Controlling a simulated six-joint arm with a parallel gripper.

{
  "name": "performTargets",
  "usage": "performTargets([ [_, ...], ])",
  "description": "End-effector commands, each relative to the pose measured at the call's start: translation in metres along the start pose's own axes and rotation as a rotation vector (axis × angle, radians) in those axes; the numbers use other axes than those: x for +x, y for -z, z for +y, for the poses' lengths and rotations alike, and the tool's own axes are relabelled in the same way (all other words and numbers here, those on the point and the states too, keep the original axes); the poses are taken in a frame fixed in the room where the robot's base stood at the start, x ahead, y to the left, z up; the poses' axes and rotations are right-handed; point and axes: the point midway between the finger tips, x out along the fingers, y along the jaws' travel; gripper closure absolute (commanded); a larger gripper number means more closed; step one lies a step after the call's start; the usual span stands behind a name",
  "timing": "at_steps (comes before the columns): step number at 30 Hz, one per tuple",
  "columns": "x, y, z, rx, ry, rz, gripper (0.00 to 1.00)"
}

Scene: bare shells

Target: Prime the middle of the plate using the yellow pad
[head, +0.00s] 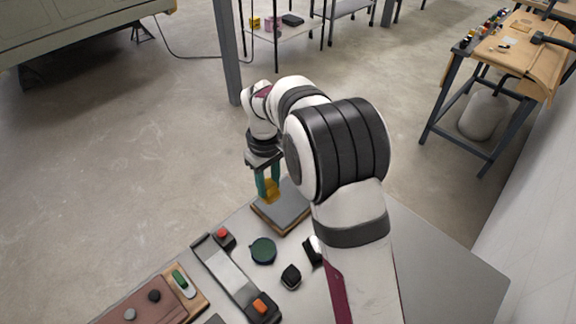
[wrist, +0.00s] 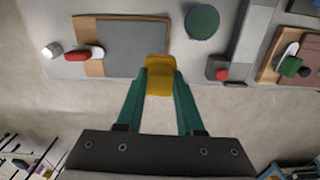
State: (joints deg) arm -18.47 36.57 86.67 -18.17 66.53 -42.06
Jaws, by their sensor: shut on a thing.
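The plate (head: 290,207) is a flat grey sheet on a brown wooden board on the table. It also shows in the wrist view (wrist: 130,45). My gripper (head: 268,186) has teal fingers and points down beside the plate's back left part in the head view. It is shut on the yellow pad (head: 271,194). In the wrist view the pad (wrist: 158,80) sits between the fingertips and overlaps the plate's lower right corner. I cannot tell whether the pad touches the plate. My arm partly covers the plate's right side in the head view.
Near the plate are a dark green round thing (head: 263,250), a black lump (head: 291,277), and a red-topped block (head: 225,238) by a long grey strip (head: 223,267). A green-and-white tool (head: 183,282) lies front left. The table's right side (head: 440,265) is bare.

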Motion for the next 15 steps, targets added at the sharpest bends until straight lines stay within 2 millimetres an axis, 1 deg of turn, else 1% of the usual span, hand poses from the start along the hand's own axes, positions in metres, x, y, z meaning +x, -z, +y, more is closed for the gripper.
performTargets([
  [5, 0.007, 0.0, 0.0, 0.001, 0.001, -0.001, 1.0],
  [15, 0.036, -0.001, 0.0, 0.003, 0.001, -0.002, 1.0],
])
